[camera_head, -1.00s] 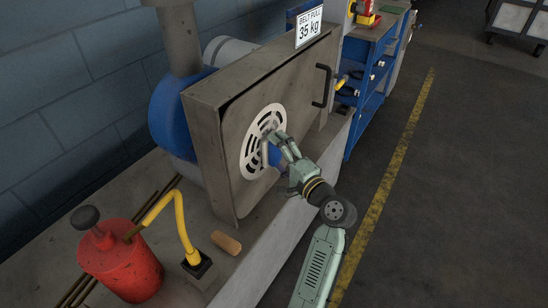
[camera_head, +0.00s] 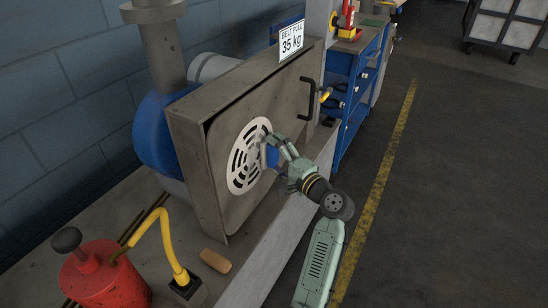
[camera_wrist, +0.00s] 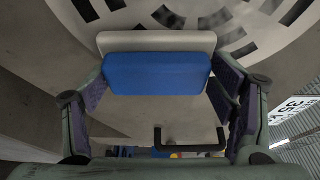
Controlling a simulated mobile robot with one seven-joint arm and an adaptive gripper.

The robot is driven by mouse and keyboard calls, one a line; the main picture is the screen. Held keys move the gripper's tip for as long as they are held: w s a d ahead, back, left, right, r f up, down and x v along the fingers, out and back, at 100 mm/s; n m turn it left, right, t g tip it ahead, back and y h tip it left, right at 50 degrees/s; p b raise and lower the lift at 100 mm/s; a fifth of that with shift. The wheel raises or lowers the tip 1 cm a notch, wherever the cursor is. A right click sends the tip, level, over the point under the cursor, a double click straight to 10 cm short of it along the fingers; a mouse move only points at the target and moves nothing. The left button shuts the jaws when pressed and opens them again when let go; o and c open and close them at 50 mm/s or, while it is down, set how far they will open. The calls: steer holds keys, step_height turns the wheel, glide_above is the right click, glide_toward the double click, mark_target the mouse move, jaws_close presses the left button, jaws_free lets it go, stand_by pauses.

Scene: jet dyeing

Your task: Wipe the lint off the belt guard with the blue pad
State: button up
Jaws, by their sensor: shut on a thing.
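The belt guard (camera_head: 262,100) is a large grey-brown panel with a pale round slotted vent (camera_head: 239,162) on its face. My gripper (camera_head: 277,148) is at the right side of this vent. It is shut on the blue pad (camera_head: 272,156), a blue block with a pale grey layer along one side. In the wrist view the blue pad (camera_wrist: 157,73) sits between the two fingers, with its pale side toward the slotted vent (camera_wrist: 255,22). I cannot tell whether the pad touches the guard. I cannot make out lint clearly.
A black handle (camera_head: 307,85) sticks out of the guard to the right of the pad. A blue cart (camera_head: 352,95) stands behind right.

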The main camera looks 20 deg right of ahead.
mark_target(267, 132)
steer(key=shift+r+p, duration=1.15)
steer(key=shift+r, duration=0.35)
steer(key=shift+s+a+p, duration=0.4)
steer(key=shift+s+a, duration=0.45)
steer(key=shift+a, duration=0.3)
steer(key=shift+s+a+p, duration=0.45)
steer(key=shift+s+a, duration=0.45)
steer(key=shift+a, duration=0.3)
steer(key=shift+s+a+p, duration=0.4)
steer(key=shift+s+a, duration=0.45)
steer(key=shift+a, duration=0.3)
steer(key=shift+r+p, duration=1.25)
steer(key=shift+r, duration=0.15)
steer(key=shift+w+d+f+b, duration=0.1)
steer(key=shift+w+d+b, duration=0.15)
steer(key=shift+w+d, duration=0.8)
steer(key=shift+w+d+r+b, duration=0.1)
steer(key=shift+w+d+b, duration=0.2)
steer(key=shift+w+d, duration=0.7)
steer(key=shift+w+d+f+b, duration=0.1)
steer(key=shift+w+d+b, duration=0.15)
steer(key=shift+w+d, duration=0.8)
steer(key=shift+s+d, duration=0.35)
steer(key=shift+s, duration=0.05)
steer(key=s+d, duration=0.3)
steer(key=s, duration=0.1)
steer(key=shift+s+d, duration=0.4)
steer(key=shift+s, duration=0.1)
